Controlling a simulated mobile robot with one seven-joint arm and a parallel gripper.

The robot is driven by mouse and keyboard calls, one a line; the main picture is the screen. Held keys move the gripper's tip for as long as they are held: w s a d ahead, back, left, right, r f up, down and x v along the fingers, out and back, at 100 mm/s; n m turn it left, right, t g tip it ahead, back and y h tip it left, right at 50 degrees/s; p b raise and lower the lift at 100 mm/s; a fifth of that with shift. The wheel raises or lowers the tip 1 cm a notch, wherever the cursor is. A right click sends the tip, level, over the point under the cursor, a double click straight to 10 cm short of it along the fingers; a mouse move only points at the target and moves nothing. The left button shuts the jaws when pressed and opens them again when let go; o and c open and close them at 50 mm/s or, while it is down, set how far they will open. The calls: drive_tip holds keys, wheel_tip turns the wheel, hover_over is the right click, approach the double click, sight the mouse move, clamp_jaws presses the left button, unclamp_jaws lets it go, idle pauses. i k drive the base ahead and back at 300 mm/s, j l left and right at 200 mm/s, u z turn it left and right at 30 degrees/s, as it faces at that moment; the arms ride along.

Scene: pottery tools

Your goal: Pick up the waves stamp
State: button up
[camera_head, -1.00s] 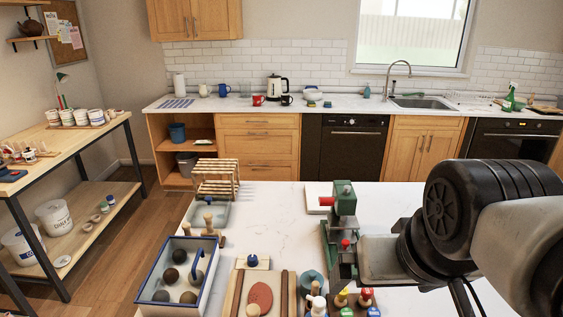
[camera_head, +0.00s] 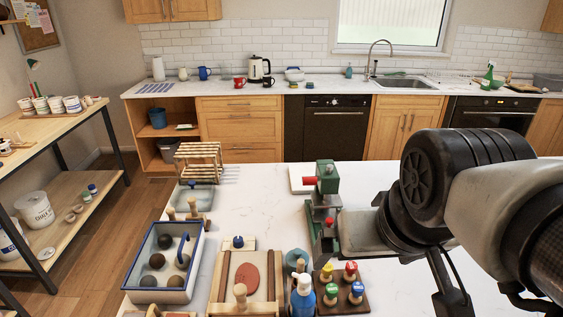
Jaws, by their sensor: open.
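A dark wooden holder (camera_head: 321,304) at the front of the white table carries upright stamps with coloured tops: a red-topped one (camera_head: 350,270), a yellow-topped one (camera_head: 326,272), a green-topped one (camera_head: 330,292) and a blue-topped one (camera_head: 357,290). Their faces are hidden, so I cannot tell which, if any, bears waves. My arm's black and grey links fill the right side, over the table to the right of the holder. I see no gripper fingertips.
A blue spray bottle (camera_head: 303,297) stands close left of the holder. A green press (camera_head: 326,180) stands behind it. A board with red clay (camera_head: 250,275) and a blue-rimmed tray of dark balls (camera_head: 150,296) lie left. The table's middle is clear.

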sight(330, 298)
drive_tip(key=k, duration=0.35)
drive_tip(key=k+j+z, duration=0.2)
drive_tip(key=z, duration=0.2)
drive_tip(key=k+j+z, duration=0.55)
drive_tip(key=z, duration=0.2)
